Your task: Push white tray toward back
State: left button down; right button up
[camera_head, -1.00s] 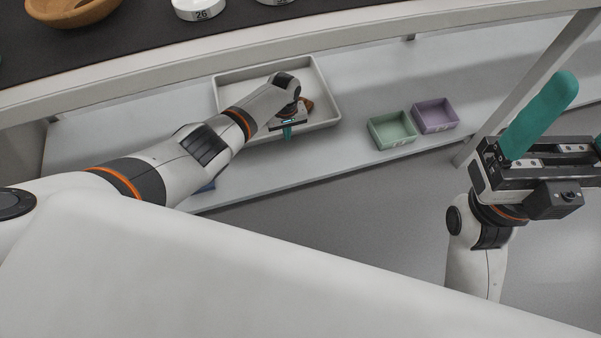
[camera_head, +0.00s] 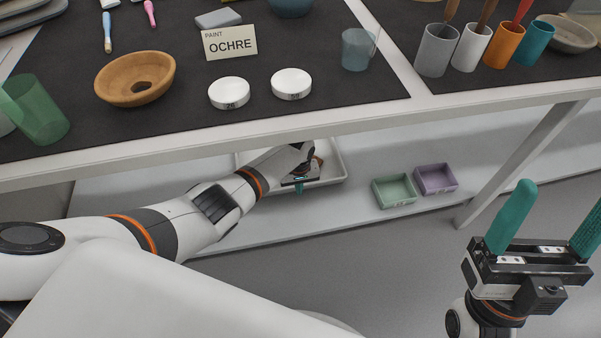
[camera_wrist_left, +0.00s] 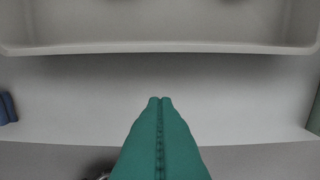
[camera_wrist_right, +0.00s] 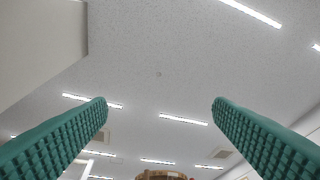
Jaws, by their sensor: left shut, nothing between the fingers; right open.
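The white tray (camera_head: 333,170) lies on the lower shelf under the table, partly hidden by the table edge and my left arm. Its front wall (camera_wrist_left: 160,47) spans the top of the left wrist view. My left gripper (camera_head: 299,187) is shut and empty at the tray's front side. In the left wrist view its green fingertips (camera_wrist_left: 160,100) are together, with bare shelf showing between them and the wall; whether they touch the tray I cannot tell. My right gripper (camera_head: 545,215) is open and empty, raised at the right, its fingers (camera_wrist_right: 160,120) wide apart toward the ceiling.
A green bin (camera_head: 394,191) and a purple bin (camera_head: 436,179) stand on the shelf right of the tray. A table leg (camera_head: 520,165) is farther right. The tabletop above holds a wooden bowl (camera_head: 135,80), white lids (camera_head: 229,93) and cups (camera_head: 437,50).

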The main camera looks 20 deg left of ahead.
pick_arm(q)
jog(key=shift+r+p, duration=1.35)
jog(key=shift+r, duration=0.85)
pick_arm(e)
jog(key=w+a+f+g+h, duration=0.1)
jog(key=w+f+g+h, duration=0.1)
jog(key=w+f+g, duration=0.5)
jog(key=shift+w+g+h, duration=0.4)
jog(key=shift+w+g, duration=0.2)
jog(key=shift+w, duration=0.35)
pick_arm(q)
jog(key=shift+s, duration=0.15)
pick_arm(e)
jog(key=shift+f, duration=0.1)
